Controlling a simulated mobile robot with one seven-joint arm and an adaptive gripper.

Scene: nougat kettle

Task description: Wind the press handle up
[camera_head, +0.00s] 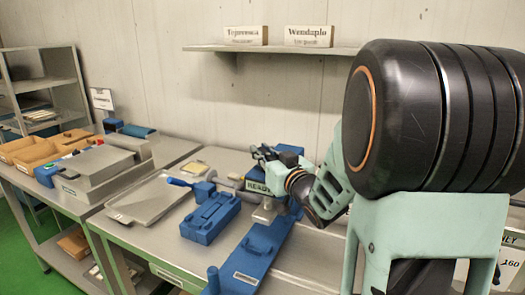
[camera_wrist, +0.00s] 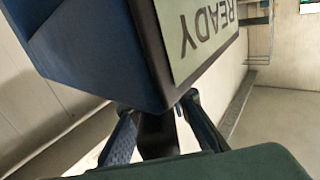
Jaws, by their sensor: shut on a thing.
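The press (camera_head: 258,186) is a blue body with a pale READY label, standing on the table near the middle of the head view. In the wrist view the READY label (camera_wrist: 205,30) is tilted at the top, on the blue body (camera_wrist: 95,40). My gripper (camera_head: 265,154) reaches the top of the press from the right. In the wrist view my gripper (camera_wrist: 160,128) has its fingers on both sides of a dark piece, the press handle (camera_wrist: 156,137), and is shut on it. Most of the handle is hidden by the fingers and the press body.
A blue fixture (camera_head: 210,218) and a long blue base (camera_head: 255,255) lie on the table in front. A grey tray (camera_head: 145,200) is to their left. A wall shelf (camera_head: 275,49) with two signs hangs behind. Wooden bins (camera_head: 35,153) stand far left.

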